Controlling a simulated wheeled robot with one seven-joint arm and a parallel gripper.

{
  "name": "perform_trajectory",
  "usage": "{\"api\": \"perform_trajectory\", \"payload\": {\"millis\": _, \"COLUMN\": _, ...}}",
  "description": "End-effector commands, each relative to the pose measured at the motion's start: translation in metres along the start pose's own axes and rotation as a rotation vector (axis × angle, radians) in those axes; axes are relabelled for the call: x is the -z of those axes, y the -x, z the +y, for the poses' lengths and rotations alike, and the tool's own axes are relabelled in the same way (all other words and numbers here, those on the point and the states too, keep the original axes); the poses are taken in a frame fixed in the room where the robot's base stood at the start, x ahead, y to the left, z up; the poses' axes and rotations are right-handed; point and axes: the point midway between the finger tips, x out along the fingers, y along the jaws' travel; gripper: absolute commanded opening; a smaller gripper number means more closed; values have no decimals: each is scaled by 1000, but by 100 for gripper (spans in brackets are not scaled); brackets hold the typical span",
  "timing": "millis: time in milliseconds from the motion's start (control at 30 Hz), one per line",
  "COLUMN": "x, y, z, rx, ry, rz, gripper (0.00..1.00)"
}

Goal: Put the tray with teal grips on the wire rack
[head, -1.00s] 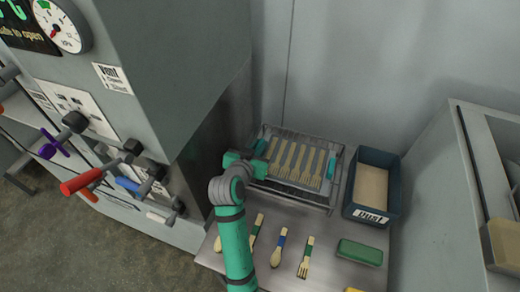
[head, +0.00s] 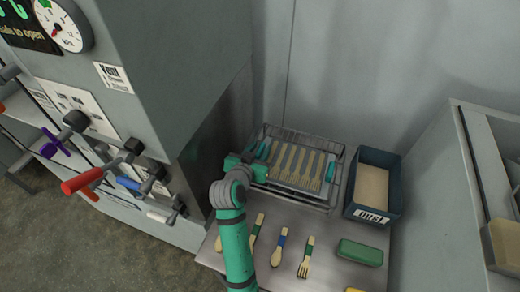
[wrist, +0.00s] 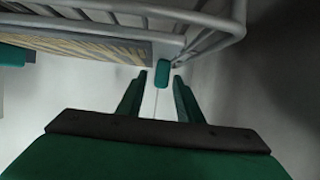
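The tray with teal grips, its rim grey (head: 296,185), lies on the wire rack (head: 340,185) and holds a row of wooden forks (head: 297,165). One teal grip (head: 331,171) shows at its right end and another (head: 262,150) at its left. My gripper (head: 250,165) is at the tray's left end. In the wrist view my gripper (wrist: 160,76) is open, with gaps on both sides of a teal grip (wrist: 163,73) at the fingertips. The rack's wires (wrist: 215,30) show above. Contact under the tray is partly hidden.
A dark blue bin (head: 372,217) stands right of the rack. Wooden cutlery (head: 280,246) and a green block (head: 360,252) lie on the metal table in front. A grey press with coloured levers (head: 85,180) stands at left, and a cabinet (head: 440,190) at right.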

Motion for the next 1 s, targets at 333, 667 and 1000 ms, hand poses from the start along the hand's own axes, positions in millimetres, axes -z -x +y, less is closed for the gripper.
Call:
{"api": "perform_trajectory", "payload": {"millis": 333, "x": 0, "y": 63, "z": -1, "rx": 3, "ry": 1, "rz": 2, "gripper": 33}}
{"api": "perform_trajectory", "payload": {"millis": 667, "x": -1, "y": 110, "z": 0, "rx": 1, "ry": 1, "rz": 0, "gripper": 33}}
{"api": "perform_trajectory", "payload": {"millis": 1000, "x": 0, "y": 117, "z": 0, "rx": 1, "ry": 0, "rz": 0, "gripper": 33}}
